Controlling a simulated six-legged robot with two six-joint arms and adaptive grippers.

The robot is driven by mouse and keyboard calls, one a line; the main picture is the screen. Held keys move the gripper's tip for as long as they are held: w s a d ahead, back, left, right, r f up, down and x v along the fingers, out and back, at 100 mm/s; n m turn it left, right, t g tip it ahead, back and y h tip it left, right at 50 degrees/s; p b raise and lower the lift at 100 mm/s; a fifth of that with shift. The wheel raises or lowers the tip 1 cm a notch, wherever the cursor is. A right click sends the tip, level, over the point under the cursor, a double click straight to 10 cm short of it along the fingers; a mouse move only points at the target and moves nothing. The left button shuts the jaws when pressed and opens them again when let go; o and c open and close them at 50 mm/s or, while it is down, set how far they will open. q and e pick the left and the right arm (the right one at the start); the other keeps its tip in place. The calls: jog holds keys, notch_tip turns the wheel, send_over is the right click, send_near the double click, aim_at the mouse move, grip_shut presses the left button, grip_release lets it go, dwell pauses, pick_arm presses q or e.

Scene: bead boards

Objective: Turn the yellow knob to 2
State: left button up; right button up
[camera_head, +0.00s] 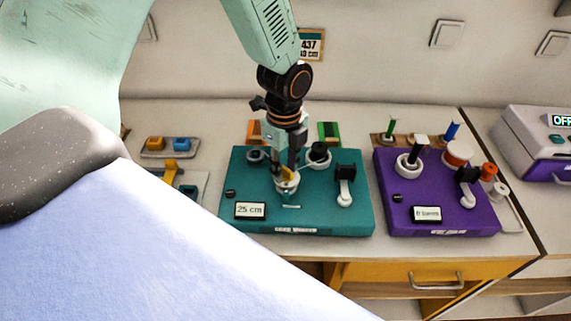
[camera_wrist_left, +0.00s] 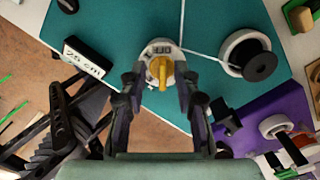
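The yellow knob (camera_head: 287,175) sits on a round white base on the teal board (camera_head: 322,218). In the left wrist view the yellow knob (camera_wrist_left: 158,70) is a narrow bar, pointing roughly up and down in the picture. Dark marks on the white base beside it are too small to read. My left gripper (camera_head: 288,166) points down over the knob. In the left wrist view its two fingers (camera_wrist_left: 160,82) stand on either side of the knob, open, with a gap visible on each side. My right gripper is in neither view.
The teal board also carries a "25 cm" label (camera_head: 250,210), a black-topped white lever (camera_head: 345,185) and a black spool (camera_head: 319,153). A purple board (camera_head: 440,222) with several parts stands to the right. A grey box (camera_head: 540,140) reading OFF is at far right.

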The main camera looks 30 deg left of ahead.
pick_arm(q)
jog(key=shift+d+r, duration=0.1)
jog(key=shift+c, duration=0.2)
jog(key=shift+w+d, duration=0.1)
jog(key=shift+d, duration=0.1)
jog(key=c, duration=0.3)
jog(key=shift+a, duration=0.1)
jog(key=c, duration=0.3)
jog(key=shift+a, duration=0.1)
grip_shut()
